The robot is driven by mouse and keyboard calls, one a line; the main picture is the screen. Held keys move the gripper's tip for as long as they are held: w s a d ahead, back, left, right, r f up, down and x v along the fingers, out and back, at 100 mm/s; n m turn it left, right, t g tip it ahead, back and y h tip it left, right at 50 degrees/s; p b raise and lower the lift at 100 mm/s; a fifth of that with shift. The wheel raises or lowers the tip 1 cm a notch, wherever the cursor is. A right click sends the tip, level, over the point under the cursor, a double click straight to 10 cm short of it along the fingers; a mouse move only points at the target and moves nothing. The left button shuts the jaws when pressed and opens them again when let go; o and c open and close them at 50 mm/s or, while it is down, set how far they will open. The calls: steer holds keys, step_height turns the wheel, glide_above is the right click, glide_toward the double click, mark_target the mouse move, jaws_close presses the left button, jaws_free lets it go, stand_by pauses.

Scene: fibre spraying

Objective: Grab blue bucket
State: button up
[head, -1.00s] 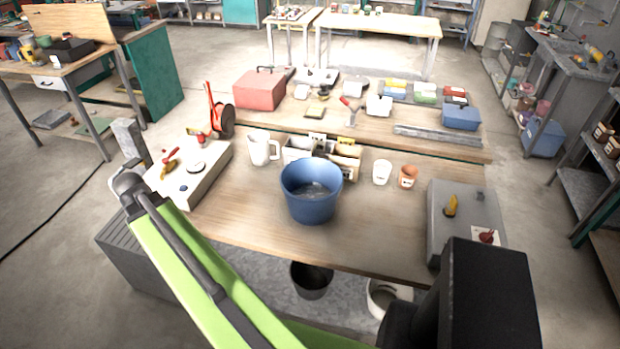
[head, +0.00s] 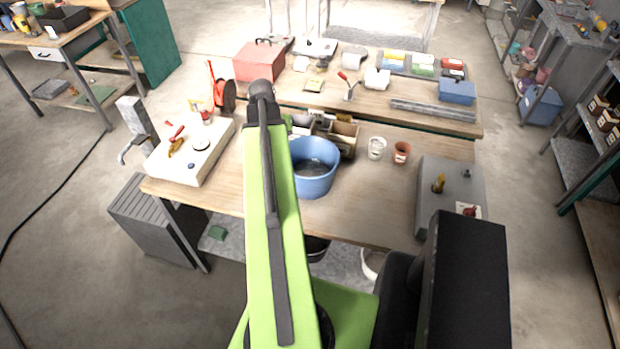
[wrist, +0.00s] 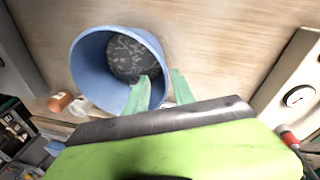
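The blue bucket (head: 313,187) stands upright on the wooden workbench, just right of my arm in the head view. In the wrist view the blue bucket (wrist: 88,62) opens toward the camera, with a dark speckled bottom. My gripper (wrist: 159,77) is open in the wrist view. One green finger overlaps the bucket's opening and the other is outside its rim, so the wall lies between them. I cannot tell whether either finger touches the wall. In the head view the gripper is mostly hidden behind my arm.
A white cup (head: 376,148) and a brown pot (head: 401,153) stand right of the bucket. Bins (head: 343,140) stand close behind it. A white box (head: 190,152) is left, and a grey box (head: 450,190) right.

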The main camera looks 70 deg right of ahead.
steer(key=f+b, duration=0.4)
steer(key=f, duration=0.1)
steer(key=d+f+b, duration=0.1)
steer(key=f+b, duration=0.1)
steer(key=f, duration=0.1)
steer(key=shift+s+f, duration=0.1)
steer(key=shift+s, duration=0.25)
steer(key=shift+d, duration=0.1)
steer(key=f+b, duration=0.1)
steer(key=b, duration=0.1)
steer(key=f+b, duration=0.1)
steer(key=f, duration=0.1)
steer(key=f+b, duration=0.2)
steer(key=shift+s+d+b, duration=0.1)
steer(key=shift+d+b, duration=0.2)
steer(key=shift+d, duration=0.1)
steer(key=shift+r, duration=0.1)
jaws_close()
